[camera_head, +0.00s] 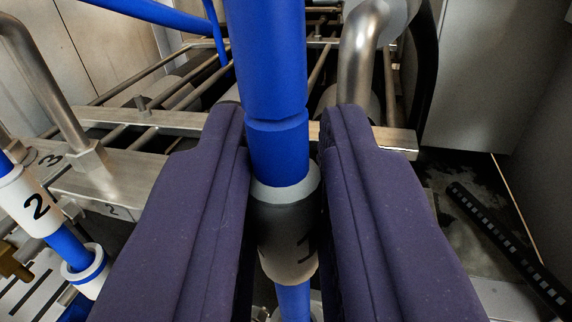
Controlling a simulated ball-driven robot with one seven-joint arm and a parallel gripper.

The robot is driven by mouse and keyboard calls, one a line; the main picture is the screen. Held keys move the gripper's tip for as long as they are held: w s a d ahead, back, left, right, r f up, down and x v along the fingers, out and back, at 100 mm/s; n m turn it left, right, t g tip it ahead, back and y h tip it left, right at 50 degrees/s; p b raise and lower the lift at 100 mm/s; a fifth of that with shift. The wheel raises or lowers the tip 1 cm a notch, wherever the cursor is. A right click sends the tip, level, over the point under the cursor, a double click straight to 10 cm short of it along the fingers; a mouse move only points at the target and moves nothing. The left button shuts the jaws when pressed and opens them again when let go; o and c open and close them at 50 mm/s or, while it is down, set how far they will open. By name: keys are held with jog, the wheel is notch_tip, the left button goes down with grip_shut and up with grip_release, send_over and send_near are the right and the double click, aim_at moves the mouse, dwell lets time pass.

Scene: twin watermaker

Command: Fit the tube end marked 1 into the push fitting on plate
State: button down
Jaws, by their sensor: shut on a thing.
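My gripper (286,185) has two dark purple padded fingers, shut on the blue tube (270,60) at its grey sleeve marked 1 (285,235). The tube runs upright between the fingers, from the top edge down. Its blue lower end (294,300) shows under the sleeve at the bottom edge. A pale rim (316,297) shows just behind that end, mostly hidden; I cannot tell whether the tube is in a fitting. The metal plate (135,183) lies to the left, with marks 2 and 3 visible.
Another blue tube with a white sleeve marked 2 (38,205) stands at left in a white-and-blue collar (85,268). Bent metal pipes rise at left (40,85) and behind the fingers (357,65). A black slotted strip (510,245) lies at right.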

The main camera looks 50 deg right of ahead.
jog(key=shift+f+b, duration=0.55)
jog(key=shift+f, duration=0.65)
jog(key=c, duration=0.9)
grip_release()
jog(key=shift+c, duration=0.2)
jog(key=v, duration=0.8)
